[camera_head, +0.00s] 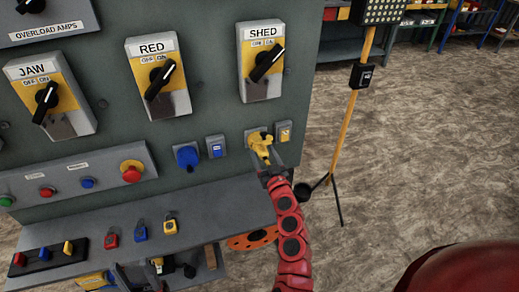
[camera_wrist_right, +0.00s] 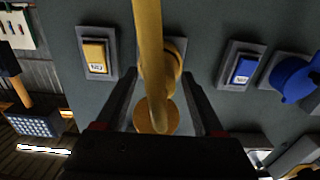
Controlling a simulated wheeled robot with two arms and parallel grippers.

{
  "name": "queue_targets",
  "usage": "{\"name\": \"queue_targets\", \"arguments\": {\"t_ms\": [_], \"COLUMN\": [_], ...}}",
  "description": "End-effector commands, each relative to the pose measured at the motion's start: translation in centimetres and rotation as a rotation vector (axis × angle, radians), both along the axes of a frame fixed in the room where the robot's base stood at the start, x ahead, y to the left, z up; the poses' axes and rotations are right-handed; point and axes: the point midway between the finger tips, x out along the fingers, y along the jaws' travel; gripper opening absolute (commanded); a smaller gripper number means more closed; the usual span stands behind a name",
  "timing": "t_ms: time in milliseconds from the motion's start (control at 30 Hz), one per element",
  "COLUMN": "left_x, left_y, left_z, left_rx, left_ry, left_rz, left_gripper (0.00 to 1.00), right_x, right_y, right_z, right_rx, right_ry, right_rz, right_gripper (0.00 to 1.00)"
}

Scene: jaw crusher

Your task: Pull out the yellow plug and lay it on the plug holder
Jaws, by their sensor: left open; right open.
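The yellow plug (camera_head: 259,143) sits in its socket at the lower right of the grey panel, angled down and outward. In the right wrist view the yellow plug (camera_wrist_right: 162,65) is seen close up, with a yellow length running toward the camera. My right gripper (camera_head: 270,168) is at the plug's lower end; in its wrist view the fingers (camera_wrist_right: 158,76) are open, one on each side of the plug. I cannot tell whether they touch it. My left gripper is not in view. I cannot clearly identify the plug holder.
A blue plug (camera_head: 187,157) sits left of the yellow one. A grey shelf (camera_head: 215,207) with several padlocks juts out below. An orange disc (camera_head: 252,240) is under the shelf's right end.

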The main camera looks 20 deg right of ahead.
Motion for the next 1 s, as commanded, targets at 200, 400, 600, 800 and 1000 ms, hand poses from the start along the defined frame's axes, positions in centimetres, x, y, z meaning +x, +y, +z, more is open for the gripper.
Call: {"name": "queue_targets", "arguments": {"t_ms": [200,400,600,800,1000], "left_x": [0.0,0.0,-0.01,0.0,0.0], "left_y": [0.0,0.0,0.0,0.01,0.0], "left_z": [0.04,-0.06,-0.4,-0.36,-0.35], "left_rx": [0.0,0.0,0.0,0.0,0.0], "left_ry": [0.0,0.0,0.0,0.0,0.0], "left_rz": [0.0,0.0,0.0,0.0,0.0], "left_gripper": [0.5,0.5,0.5,0.5,0.5], "right_x": [0.0,0.0,0.0,-0.01,-0.01], "right_y": [0.01,0.01,0.0,0.0,0.0], "right_z": [-0.01,-0.04,-0.04,0.01,0.0], "right_rx": [0.0,0.0,0.0,0.0,0.0], "right_ry": [0.001,0.0,0.0,0.0,0.001], "right_rz": [0.0,0.0,0.0,0.0,0.0], "right_gripper": [0.7,0.7,0.7,0.65,0.29]}}
